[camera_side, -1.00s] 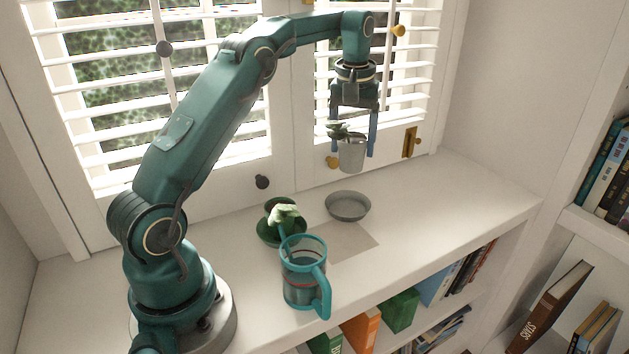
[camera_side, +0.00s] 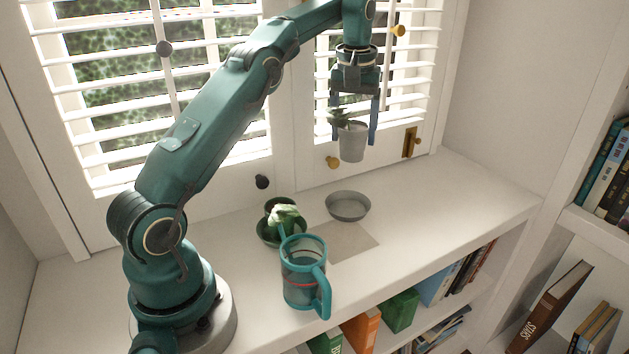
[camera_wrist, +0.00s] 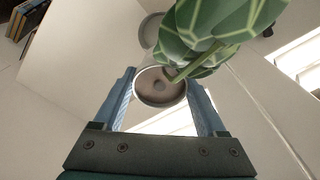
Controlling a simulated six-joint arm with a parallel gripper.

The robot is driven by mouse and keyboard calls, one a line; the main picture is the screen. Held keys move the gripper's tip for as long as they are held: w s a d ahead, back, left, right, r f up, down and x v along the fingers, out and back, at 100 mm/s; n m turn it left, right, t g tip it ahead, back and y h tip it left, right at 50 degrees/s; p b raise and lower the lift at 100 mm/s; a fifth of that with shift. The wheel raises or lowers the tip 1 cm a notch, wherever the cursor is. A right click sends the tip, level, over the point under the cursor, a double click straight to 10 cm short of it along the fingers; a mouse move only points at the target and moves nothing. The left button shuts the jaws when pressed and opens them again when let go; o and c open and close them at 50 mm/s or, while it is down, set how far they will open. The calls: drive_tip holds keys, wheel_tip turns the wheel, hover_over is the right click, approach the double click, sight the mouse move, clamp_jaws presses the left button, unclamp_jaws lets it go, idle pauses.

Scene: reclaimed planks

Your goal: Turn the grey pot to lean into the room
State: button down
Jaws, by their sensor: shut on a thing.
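The grey pot (camera_side: 352,142) hangs in the air in front of the window frame, held between the two blue fingers of my gripper (camera_side: 362,135). It is nearly upright, and its plant (camera_side: 339,118) leans out to the left. In the wrist view the pot's round rim and brown soil (camera_wrist: 158,88) sit between the fingers of my gripper (camera_wrist: 160,95), and the green patterned leaves (camera_wrist: 218,28) lean to the upper right. A round grey saucer (camera_side: 348,206) stands empty on the white sill below.
A clear mug with a teal handle (camera_side: 304,275) stands at the front of the sill (camera_side: 440,205). A green pot and saucer with a pale plant (camera_side: 281,217) stand behind it. A flat beige square (camera_side: 346,242) lies nearby. The sill's right part is clear.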

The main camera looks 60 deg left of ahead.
sight(355, 150)
drive_tip(key=shift+w+a+f+n, duration=0.15)
drive_tip(key=shift+w+n, duration=0.15)
drive_tip(key=shift+w+a+f+n, duration=0.15)
drive_tip(key=shift+f+n, duration=0.1)
drive_tip(key=shift+f, duration=0.35)
drive_tip(key=shift+w+a+f+n, duration=0.1)
drive_tip(key=shift+w+f+n, duration=0.15)
drive_tip(key=shift+f, duration=0.35)
drive_tip(key=shift+w+a+f+n, duration=0.1)
drive_tip(key=shift+f+n, duration=0.2)
drive_tip(key=shift+f, duration=0.3)
drive_tip(key=shift+f+n, duration=0.3)
drive_tip(key=shift+f, duration=0.4)
drive_tip(key=shift+n, duration=0.3)
drive_tip(key=shift+s+d+f, duration=0.15)
drive_tip(key=shift+s+f, duration=0.15)
drive_tip(key=shift+f, duration=0.4)
drive_tip(key=shift+s+d+f, duration=0.2)
drive_tip(key=shift+s+f, duration=0.05)
drive_tip(key=shift+f, duration=0.4)
drive_tip(key=shift+s+d+f, duration=0.15)
drive_tip(key=shift+s+f, duration=0.15)
drive_tip(key=shift+f, duration=0.4)
drive_tip(key=shift+f, duration=1.45)
unclamp_jaws()
